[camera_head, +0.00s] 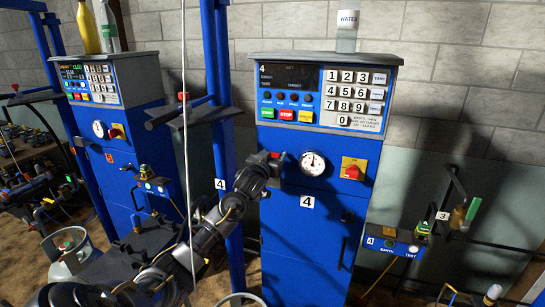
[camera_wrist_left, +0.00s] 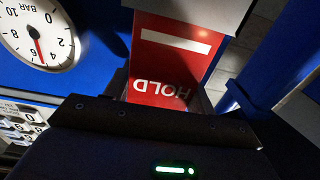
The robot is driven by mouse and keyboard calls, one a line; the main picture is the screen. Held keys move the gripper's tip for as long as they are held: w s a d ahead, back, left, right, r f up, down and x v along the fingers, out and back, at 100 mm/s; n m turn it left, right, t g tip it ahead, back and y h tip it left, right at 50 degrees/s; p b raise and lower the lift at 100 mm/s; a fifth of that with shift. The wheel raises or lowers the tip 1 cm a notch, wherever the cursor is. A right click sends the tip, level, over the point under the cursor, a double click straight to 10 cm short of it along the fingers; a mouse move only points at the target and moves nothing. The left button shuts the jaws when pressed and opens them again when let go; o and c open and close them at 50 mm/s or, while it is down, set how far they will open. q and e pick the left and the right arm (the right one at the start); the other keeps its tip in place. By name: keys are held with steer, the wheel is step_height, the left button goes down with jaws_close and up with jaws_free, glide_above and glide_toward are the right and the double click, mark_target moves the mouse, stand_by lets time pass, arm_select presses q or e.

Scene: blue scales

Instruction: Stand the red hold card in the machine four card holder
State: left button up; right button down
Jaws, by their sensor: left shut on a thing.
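The red hold card (camera_wrist_left: 170,62), with a white stripe and the word HOLD upside down, shows in the left wrist view. My left gripper (camera_head: 268,162) is shut on it, in front of the blue front of machine four (camera_head: 300,235), left of its dial. In the head view only a small red bit of the card (camera_head: 276,155) shows at the gripper tip. A pale grey edge (camera_wrist_left: 195,10) crosses the card's far end in the wrist view; I cannot tell if it is the holder. The card holder is not clearly seen in the head view. My right gripper is not in view.
The pressure dial (camera_head: 313,163) and a red-yellow rotary switch (camera_head: 353,169) are right of my gripper. The keypad (camera_head: 354,98) is above. A blue post (camera_head: 222,130) stands close on the left. A WATER bottle (camera_head: 347,30) stands on top of the machine.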

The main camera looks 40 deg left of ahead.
arm_select(q)
steer(key=shift+f+b, duration=0.4)
steer(key=shift+f, duration=0.5)
steer(key=o, duration=1)
steer(key=shift+o, duration=0.2)
steer(key=b+v, duration=0.3)
steer(key=v, duration=0.7)
steer(key=shift+s, duration=0.35)
steer(key=shift+d, duration=0.15)
